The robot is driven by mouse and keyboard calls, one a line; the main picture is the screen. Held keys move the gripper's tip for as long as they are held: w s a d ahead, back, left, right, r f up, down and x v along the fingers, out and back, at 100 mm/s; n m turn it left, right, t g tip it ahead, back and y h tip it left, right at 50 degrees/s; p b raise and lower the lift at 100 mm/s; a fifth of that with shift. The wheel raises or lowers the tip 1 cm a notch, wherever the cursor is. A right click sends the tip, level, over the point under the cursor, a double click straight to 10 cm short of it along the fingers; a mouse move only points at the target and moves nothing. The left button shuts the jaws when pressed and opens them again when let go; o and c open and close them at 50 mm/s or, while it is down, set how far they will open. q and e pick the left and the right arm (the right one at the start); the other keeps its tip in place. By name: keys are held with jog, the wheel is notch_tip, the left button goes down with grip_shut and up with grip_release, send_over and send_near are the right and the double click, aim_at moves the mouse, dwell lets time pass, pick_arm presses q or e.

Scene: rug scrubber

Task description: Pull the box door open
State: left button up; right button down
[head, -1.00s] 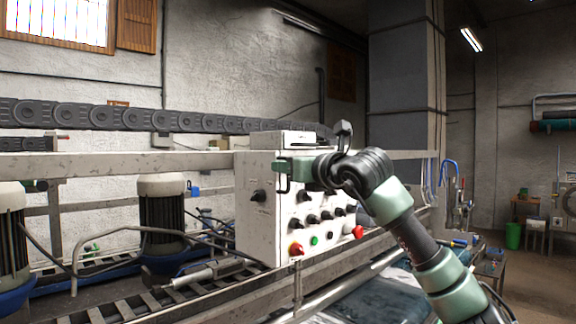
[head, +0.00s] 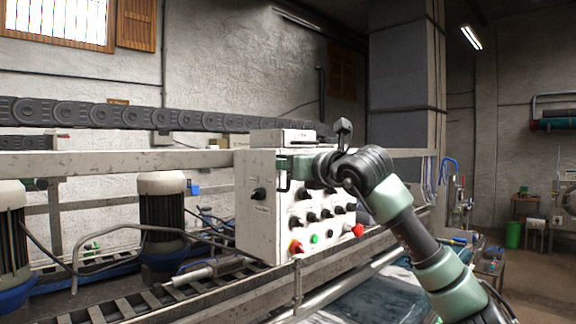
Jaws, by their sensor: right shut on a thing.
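The box is a white, worn control box (head: 257,225) on the machine's rail in the middle of the head view. Its front face is the door (head: 295,226), with several black knobs, a green button and red knobs. I cannot make out a gap along the door's edge. My right gripper (head: 284,172) is at the upper left of this face, shut on a part of the door. The held part is mostly hidden by the gripper. My right arm comes in from the lower right and covers the face's upper right. My left gripper is not in view.
A black knob (head: 258,194) sticks out of the box's left side. A long metal rail (head: 230,298) runs below the box. Motors (head: 163,215) and bent pipes stand to the left. A grey pillar (head: 403,75) rises behind. Some floor is free at the right.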

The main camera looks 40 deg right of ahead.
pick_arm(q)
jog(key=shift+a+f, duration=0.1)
pick_arm(e)
jog(key=shift+a, duration=0.25)
dwell(0.6)
